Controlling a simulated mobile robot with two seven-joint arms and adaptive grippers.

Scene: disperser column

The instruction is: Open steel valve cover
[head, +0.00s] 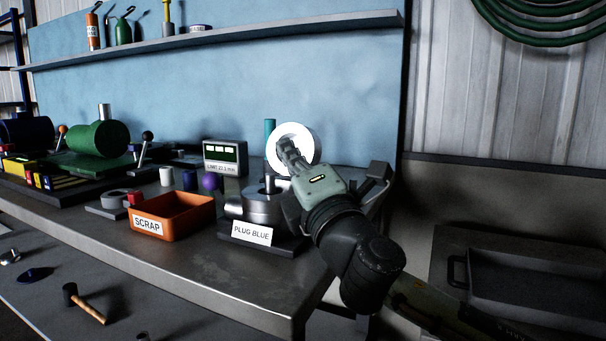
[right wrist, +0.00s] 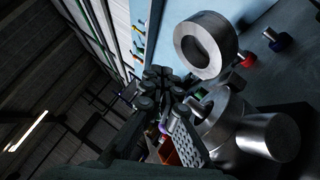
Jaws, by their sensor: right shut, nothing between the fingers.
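A steel valve body (head: 262,208) stands on a dark base with a "PLUG BLUE" label (head: 252,233). A thick steel ring, which looks like the cover (head: 303,136), stands raised above the body's right side, brightly lit. It also shows in the right wrist view (right wrist: 221,67), above the steel body (right wrist: 222,132). How the ring joins the body is hidden. My right gripper (head: 286,148) is shut and empty, its fingertips in front of the ring in the head view. In the wrist view the fingers (right wrist: 162,88) appear apart from the ring. My left gripper is not in view.
An orange scrap bin (head: 178,219) stands left of the valve. A limit display (head: 225,157) and small coloured plugs (head: 209,182) stand behind it. A green machine (head: 98,139) is at the far left. The bench front (head: 230,281) is clear.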

